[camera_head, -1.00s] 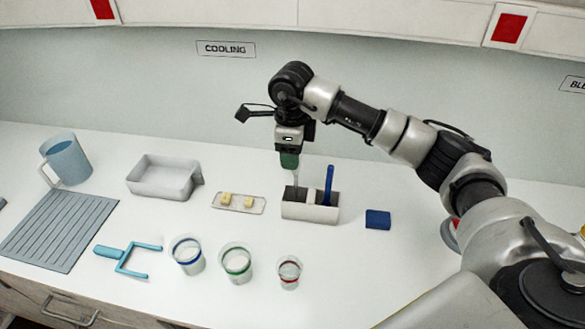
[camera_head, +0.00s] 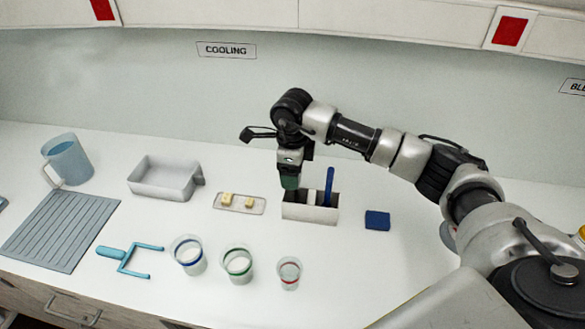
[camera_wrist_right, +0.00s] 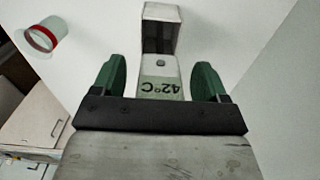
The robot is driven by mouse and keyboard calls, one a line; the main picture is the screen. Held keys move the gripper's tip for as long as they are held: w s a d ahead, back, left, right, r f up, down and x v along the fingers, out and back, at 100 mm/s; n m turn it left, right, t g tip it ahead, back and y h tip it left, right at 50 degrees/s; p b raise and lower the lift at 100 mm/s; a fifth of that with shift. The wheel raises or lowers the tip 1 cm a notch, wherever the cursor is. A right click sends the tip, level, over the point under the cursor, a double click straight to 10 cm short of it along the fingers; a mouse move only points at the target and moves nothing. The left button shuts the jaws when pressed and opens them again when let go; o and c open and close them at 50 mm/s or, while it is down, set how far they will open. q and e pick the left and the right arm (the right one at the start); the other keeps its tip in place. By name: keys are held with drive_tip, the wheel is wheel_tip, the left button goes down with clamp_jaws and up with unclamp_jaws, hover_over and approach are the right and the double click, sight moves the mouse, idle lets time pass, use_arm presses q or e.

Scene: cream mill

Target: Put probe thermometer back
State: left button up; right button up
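The probe thermometer (camera_wrist_right: 162,88), a pale body reading "42°C", lies between my right gripper's green fingers (camera_wrist_right: 160,78) in the right wrist view. A gap shows on each side of it, so the fingers are open around it. In the head view my right gripper (camera_head: 290,182) is low at the left end of the grey holder box (camera_head: 310,213) and hides the thermometer. The holder also shows at the top of the wrist view (camera_wrist_right: 160,12). How deep the probe sits in it is hidden. My left gripper is not in view.
A blue handle (camera_head: 328,186) stands in the holder's right part. A blue block (camera_head: 377,220) lies to its right, a small tray (camera_head: 262,207) with yellow pieces to its left. Cups (camera_head: 238,263) stand in front. A grey tub (camera_head: 160,179) is farther left.

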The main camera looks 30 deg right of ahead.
wheel_tip(320, 180, up, 12)
drive_tip(key=b, duration=0.4)
drive_tip(key=shift+r, duration=0.15)
idle(0.6)
